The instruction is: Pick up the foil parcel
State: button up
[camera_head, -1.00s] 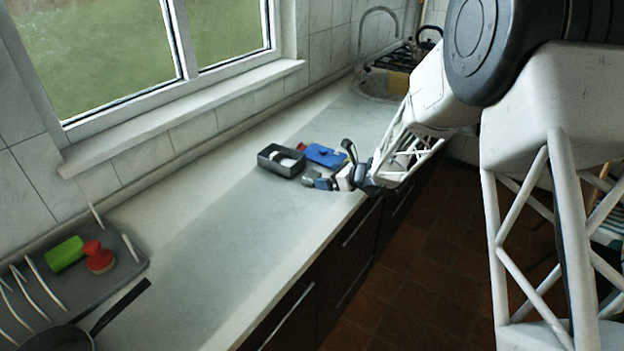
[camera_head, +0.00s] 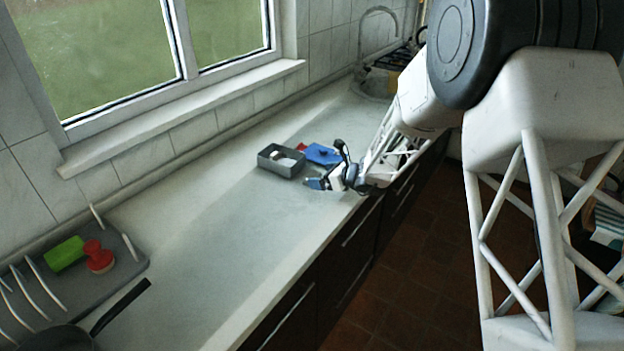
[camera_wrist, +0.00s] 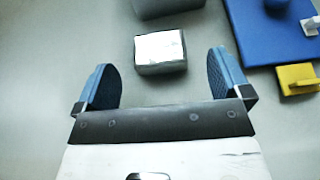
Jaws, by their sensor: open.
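The foil parcel (camera_wrist: 160,50) is a small box-like block with a bright silver top and darker sides, lying on the counter in the wrist view. My gripper (camera_wrist: 161,66) is open, its two blue fingers apart. The parcel sits just ahead of the fingertips, roughly centred in the gap, with clear space on both sides. Nothing is held. In the head view my gripper (camera_head: 314,183) is low over the counter near its front edge. I cannot make out the parcel there; the gripper may hide it.
A grey open tray (camera_head: 268,166) stands just beyond the parcel. A blue flat item (camera_head: 322,154) lies to its right, with a yellow piece (camera_wrist: 297,78) beside it in the wrist view. The counter (camera_head: 200,225) left of the gripper is clear up to the dish rack (camera_head: 125,268).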

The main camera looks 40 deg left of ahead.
aim_at(310, 174)
jog(key=shift+x, duration=2.55)
jog(key=shift+r, duration=0.15)
jog(key=shift+c, duration=0.2)
jog(key=c, duration=1)
jog(key=shift+r, duration=0.2)
jog(key=shift+r, duration=1.35)
jog(key=shift+s+d+r, duration=0.1)
jog(key=shift+s+r, duration=0.1)
jog(key=shift+r, duration=0.1)
jog(key=s+d, duration=0.3)
jog(key=s+d+r, duration=0.1)
jog(key=s+d, duration=0.7)
jog(key=shift+d+r, duration=0.1)
jog(key=shift+r, duration=0.05)
